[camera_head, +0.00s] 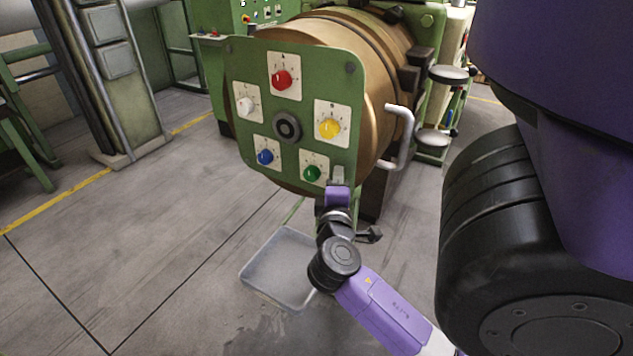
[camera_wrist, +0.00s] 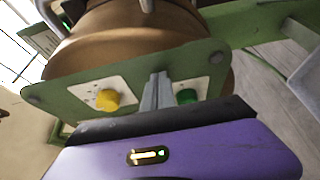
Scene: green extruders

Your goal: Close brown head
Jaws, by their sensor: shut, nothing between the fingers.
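The brown head (camera_head: 377,75) is a large brown round drum with a green panel (camera_head: 310,104) on its front. The panel carries red, white, yellow, blue and green knobs around a dark hub. A pale bent handle (camera_head: 400,137) sticks out at its right side. My gripper (camera_head: 338,174) is shut and empty at the panel's lower right, beside the green knob (camera_head: 312,173). In the wrist view, my fingers (camera_wrist: 156,90) stand in front of the panel between the yellow knob (camera_wrist: 108,99) and the green knob. I cannot tell whether they touch the panel.
A shallow grey tray (camera_head: 281,270) lies on the floor below the head. Round grey discs (camera_head: 452,75) stand to the right of the drum. A green machine column (camera_head: 118,75) stands at left. The floor at lower left is clear.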

